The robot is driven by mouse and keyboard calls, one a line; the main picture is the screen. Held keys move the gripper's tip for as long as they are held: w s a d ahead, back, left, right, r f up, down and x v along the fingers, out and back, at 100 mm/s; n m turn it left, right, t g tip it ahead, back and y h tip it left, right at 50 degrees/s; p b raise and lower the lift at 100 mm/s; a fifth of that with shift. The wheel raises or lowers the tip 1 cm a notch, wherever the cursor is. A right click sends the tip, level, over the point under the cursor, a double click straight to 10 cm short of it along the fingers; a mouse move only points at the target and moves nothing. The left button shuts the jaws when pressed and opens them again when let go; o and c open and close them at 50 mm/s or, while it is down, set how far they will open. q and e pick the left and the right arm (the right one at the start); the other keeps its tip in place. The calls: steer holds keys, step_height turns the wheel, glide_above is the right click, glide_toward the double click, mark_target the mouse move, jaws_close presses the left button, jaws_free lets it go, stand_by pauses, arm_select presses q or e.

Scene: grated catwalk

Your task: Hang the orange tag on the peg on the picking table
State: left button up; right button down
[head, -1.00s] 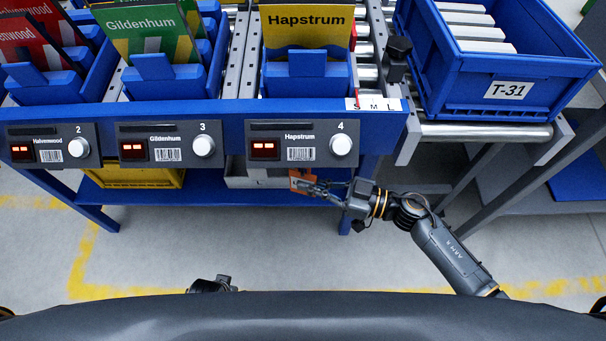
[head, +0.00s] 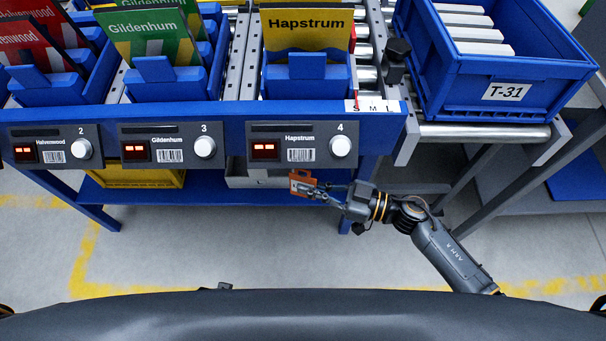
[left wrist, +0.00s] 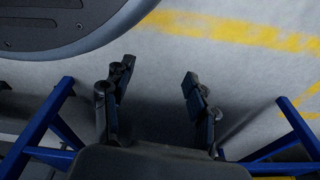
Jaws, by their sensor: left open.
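The orange tag (head: 300,183) hangs in the air at the tips of my right gripper (head: 316,190), just below the front edge of the blue picking table (head: 222,112), under the Hapstrum panel. The right gripper appears shut on it; its fingers cover part of the tag. A white strip marked S, M, L (head: 373,106) sits on the table's front edge, up and right of the tag. I cannot clearly make out a peg there. My left gripper (left wrist: 158,84) is open and empty over the floor in the left wrist view.
Panels for Halvenwood (head: 53,146), Gildenhum (head: 170,146) and Hapstrum (head: 300,146) line the table front. A blue crate T-31 (head: 510,92) stands on rollers at right. A yellow bin (head: 140,178) and grey bin (head: 258,180) sit below. The floor in front is clear.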

arm_select(q)
steer(key=shift+s+f, duration=0.15)
steer(key=shift+f, duration=0.15)
arm_select(e)
steer(key=shift+s+r, duration=0.1)
steer(key=shift+s, duration=0.05)
arm_select(q)
steer(key=shift+s+a+f+p, duration=0.1)
steer(key=shift+s+f+p, duration=0.15)
steer(key=shift+s+f, duration=0.25)
steer(key=shift+s+f+p, duration=0.25)
steer(key=shift+s, duration=0.3)
arm_select(e)
steer(key=shift+s+r, duration=0.15)
steer(key=shift+s, duration=0.15)
arm_select(q)
steer(key=shift+d+f, duration=0.2)
steer(key=shift+d, duration=0.1)
arm_select(e)
steer(key=shift+s, duration=0.1)
arm_select(q)
steer(key=shift+s+a, duration=0.1)
steer(key=shift+a, duration=0.05)
arm_select(e)
steer(key=shift+s, duration=0.25)
